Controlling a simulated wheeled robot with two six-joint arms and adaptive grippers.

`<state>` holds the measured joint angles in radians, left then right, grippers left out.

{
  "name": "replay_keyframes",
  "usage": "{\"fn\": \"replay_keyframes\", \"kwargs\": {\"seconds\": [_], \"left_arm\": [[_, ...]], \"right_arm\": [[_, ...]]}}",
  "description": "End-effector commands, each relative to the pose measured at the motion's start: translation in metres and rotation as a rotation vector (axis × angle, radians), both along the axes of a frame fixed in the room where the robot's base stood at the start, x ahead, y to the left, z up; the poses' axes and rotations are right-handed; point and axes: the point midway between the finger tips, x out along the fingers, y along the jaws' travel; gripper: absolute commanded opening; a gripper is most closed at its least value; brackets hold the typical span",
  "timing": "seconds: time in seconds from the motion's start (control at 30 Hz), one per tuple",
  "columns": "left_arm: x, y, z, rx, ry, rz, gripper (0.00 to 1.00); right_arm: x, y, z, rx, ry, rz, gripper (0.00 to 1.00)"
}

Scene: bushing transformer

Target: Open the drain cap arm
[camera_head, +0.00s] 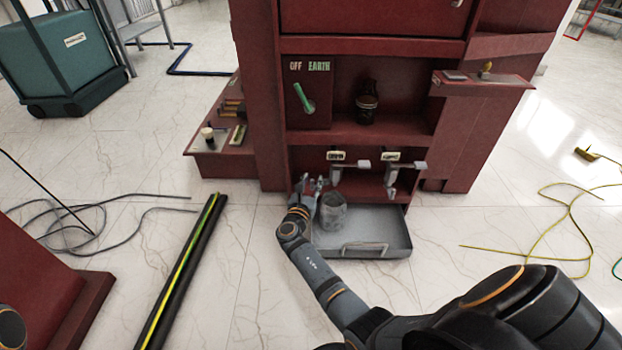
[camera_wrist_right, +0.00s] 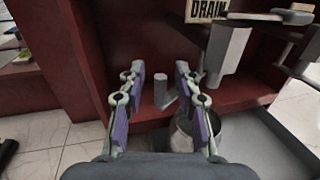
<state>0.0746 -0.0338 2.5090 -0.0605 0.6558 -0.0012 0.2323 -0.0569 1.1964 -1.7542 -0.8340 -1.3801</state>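A grey valve (camera_wrist_right: 228,50) with a flat pale handle hangs under the DRAIN label (camera_wrist_right: 209,9) in the right wrist view. In the head view it is the left one of two valves (camera_head: 336,174). A small grey cylinder with a short side arm (camera_wrist_right: 162,92) shows between my fingers, left of the valve, likely the drain cap arm. My right gripper (camera_wrist_right: 160,74) is open, its two fingers apart on either side of that part. Contact cannot be told. It also shows in the head view (camera_head: 310,183). My left gripper is not in view.
A metal can (camera_head: 333,212) stands in the open grey drawer (camera_head: 375,250) below the valves. The second valve (camera_head: 391,178) hangs to the right. The red cabinet wall (camera_head: 266,120) is close on the left. A dark bottle (camera_head: 367,103) stands on the shelf above.

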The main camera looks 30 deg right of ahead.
Motion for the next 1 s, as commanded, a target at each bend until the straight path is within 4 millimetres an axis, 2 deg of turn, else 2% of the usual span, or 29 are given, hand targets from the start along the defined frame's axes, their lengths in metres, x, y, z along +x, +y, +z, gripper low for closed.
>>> {"fn": "replay_keyframes", "kwargs": {"seconds": [0.3,0.47,0.6,1.0], "left_arm": [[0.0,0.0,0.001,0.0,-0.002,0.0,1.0],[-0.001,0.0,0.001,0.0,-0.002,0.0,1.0],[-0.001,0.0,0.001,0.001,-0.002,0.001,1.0],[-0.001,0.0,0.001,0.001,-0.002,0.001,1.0]], "right_arm": [[0.0,0.002,0.065,0.003,-0.004,0.002,0.33],[0.001,0.002,0.088,0.002,-0.002,0.003,0.33],[0.001,0.002,0.096,0.002,0.001,0.003,0.33],[0.001,0.002,0.096,0.001,0.001,0.003,0.33]]}}
